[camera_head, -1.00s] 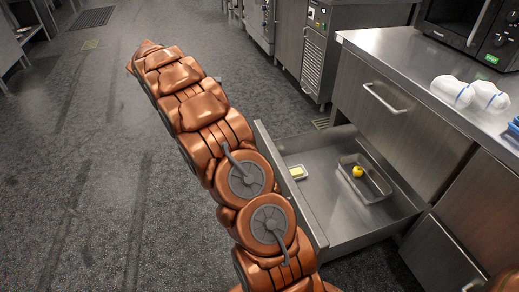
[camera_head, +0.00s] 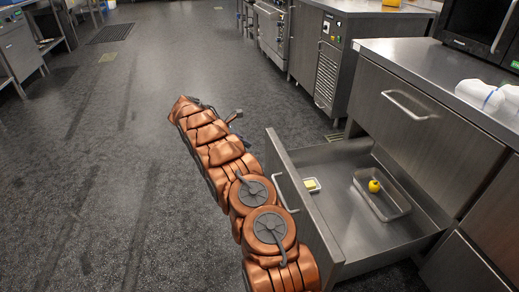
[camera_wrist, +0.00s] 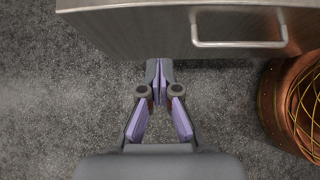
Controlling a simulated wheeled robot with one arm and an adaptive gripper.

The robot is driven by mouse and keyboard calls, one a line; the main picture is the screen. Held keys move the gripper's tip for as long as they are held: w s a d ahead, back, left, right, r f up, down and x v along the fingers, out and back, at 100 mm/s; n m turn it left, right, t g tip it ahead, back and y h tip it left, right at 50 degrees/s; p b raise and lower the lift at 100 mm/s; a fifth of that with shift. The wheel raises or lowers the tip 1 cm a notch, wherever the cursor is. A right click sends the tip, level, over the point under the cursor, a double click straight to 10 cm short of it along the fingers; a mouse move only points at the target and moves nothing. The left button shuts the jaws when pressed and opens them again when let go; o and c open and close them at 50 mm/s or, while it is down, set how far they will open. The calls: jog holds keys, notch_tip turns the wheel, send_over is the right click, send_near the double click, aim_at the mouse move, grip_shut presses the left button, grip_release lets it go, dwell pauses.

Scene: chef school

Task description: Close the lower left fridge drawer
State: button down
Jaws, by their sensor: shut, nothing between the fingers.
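The lower left fridge drawer (camera_head: 407,236) stands pulled out from the steel counter. Its front panel (camera_head: 303,214) faces left and carries a bar handle (camera_head: 286,193). In the wrist view the drawer front (camera_wrist: 140,33) crosses the top, with its handle (camera_wrist: 240,43) at upper right. My gripper (camera_wrist: 159,70) is shut and empty, its tips close to the panel's edge, left of the handle. Whether they touch it I cannot tell. In the head view my copper arm reaches along the drawer's outer side and mostly hides the gripper.
Inside the drawer are a steel pan (camera_head: 382,196) with a yellow item (camera_head: 374,186) and a small dish with a yellow block (camera_head: 311,185). A closed drawer (camera_head: 408,118) sits above. Open dark floor (camera_head: 120,150) lies to the left.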

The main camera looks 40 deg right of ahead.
aim_at(277, 154)
jog(key=b+x, duration=0.1)
jog(key=x, duration=0.2)
jog(key=r+b+x, duration=0.1)
jog(key=x, duration=0.3)
jog(key=d+x, duration=0.1)
jog(key=x, duration=0.3)
jog(key=shift+s+d+b, duration=0.2)
jog(key=shift+s+b, duration=0.2)
jog(key=shift+s+d+r, duration=0.1)
jog(key=shift+s+d, duration=0.2)
jog(key=shift+d, duration=0.25)
